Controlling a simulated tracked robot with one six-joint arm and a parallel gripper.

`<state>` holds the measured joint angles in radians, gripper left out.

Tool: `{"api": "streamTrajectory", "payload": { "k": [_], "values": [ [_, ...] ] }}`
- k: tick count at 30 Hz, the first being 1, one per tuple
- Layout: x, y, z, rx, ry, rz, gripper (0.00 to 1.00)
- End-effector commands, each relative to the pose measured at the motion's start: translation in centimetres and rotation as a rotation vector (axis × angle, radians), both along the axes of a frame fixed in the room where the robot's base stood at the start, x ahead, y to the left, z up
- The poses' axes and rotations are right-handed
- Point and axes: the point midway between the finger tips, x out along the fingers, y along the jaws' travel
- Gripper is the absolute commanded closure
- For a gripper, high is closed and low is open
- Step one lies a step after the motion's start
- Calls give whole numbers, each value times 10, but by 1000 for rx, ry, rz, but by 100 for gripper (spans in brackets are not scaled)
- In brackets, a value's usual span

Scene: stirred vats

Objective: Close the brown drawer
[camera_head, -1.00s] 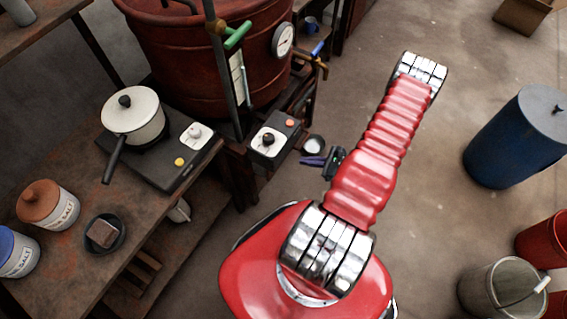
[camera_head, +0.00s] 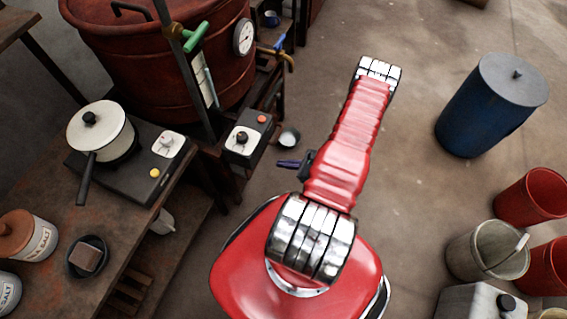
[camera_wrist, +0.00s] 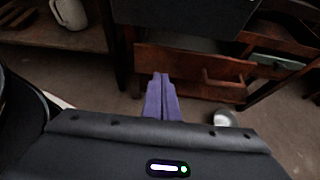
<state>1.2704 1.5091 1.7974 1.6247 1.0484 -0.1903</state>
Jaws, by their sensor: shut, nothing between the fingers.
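The brown drawer (camera_wrist: 190,68) shows in the wrist view under a dark unit, its wooden front facing me. A brown bar handle (camera_wrist: 223,81) is on the right part of the front. A greyish strip shows above its top edge; how far it is pulled out is hard to tell. My gripper (camera_wrist: 162,77) has its purple fingers together and empty, overlapping the left part of the drawer front in the picture. I cannot tell whether they touch it. In the head view my gripper (camera_head: 281,164) points left, towards the stand; the drawer front cannot be made out there.
A control box (camera_head: 249,136) stands beside the dark red vat (camera_head: 160,65). A small metal bowl (camera_head: 289,138) is near my gripper. A table with a white pot (camera_head: 100,133) is at left. A blue drum (camera_head: 492,105) and red buckets (camera_head: 532,198) are at right. Floor between is clear.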

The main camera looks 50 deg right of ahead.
Motion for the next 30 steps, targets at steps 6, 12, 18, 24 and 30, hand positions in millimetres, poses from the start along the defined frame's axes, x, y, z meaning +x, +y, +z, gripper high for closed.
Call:
{"api": "streamTrajectory", "payload": {
  "k": [6, 12, 18, 24, 30],
  "values": [
    [24, 10, -15, 1, 1, 4, 100],
    [46, 18, -28, 0, 0, 4, 100],
    [68, 26, -40, -1, 0, 5, 100],
    [89, 33, -39, -1, 0, 4, 100],
    [100, 36, -39, -1, 0, 3, 100]
  ]
}}
